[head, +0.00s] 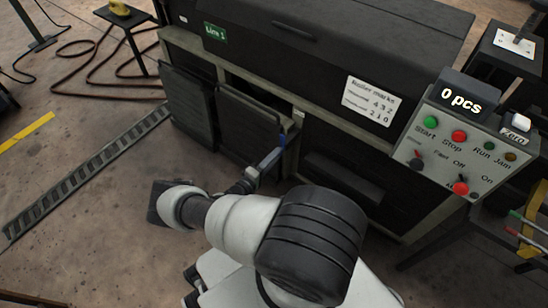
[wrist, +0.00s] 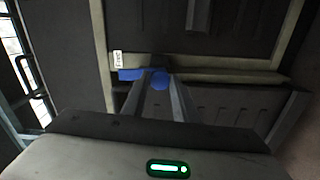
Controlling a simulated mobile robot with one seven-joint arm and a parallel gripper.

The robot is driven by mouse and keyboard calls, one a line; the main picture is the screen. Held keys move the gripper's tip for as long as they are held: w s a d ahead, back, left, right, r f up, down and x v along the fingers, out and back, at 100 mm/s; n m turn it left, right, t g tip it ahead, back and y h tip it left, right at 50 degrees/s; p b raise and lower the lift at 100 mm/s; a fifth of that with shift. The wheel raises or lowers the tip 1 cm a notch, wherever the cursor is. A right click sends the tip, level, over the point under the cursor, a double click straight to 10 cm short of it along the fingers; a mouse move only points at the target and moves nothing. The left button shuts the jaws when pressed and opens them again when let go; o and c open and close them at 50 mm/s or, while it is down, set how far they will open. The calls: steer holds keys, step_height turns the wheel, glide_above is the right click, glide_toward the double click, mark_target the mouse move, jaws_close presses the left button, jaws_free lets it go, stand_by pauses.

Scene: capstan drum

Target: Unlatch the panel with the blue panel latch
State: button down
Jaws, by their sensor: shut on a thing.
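The blue panel latch (wrist: 131,74) shows in the wrist view on the light frame rail, beside a small white label. In the head view only a small blue part of the latch (head: 282,141) shows at the frame post, right of a dark panel (head: 248,128). My gripper (wrist: 160,84) is at the latch, with its fingers shut on the blue part. In the head view my gripper (head: 272,158) reaches up to the frame post from below. The fingers cover part of the latch, so its exact position is hard to tell.
The dark machine cabinet (head: 330,50) fills the back. A control box (head: 465,140) with buttons and a "0 pcs" display stands at the right. A dark slatted strip (head: 85,172) lies on the floor at left. Open floor lies in front of the panels.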

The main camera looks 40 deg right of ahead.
steer(key=shift+m, duration=0.4)
steer(key=c, duration=1.4)
jaws_free()
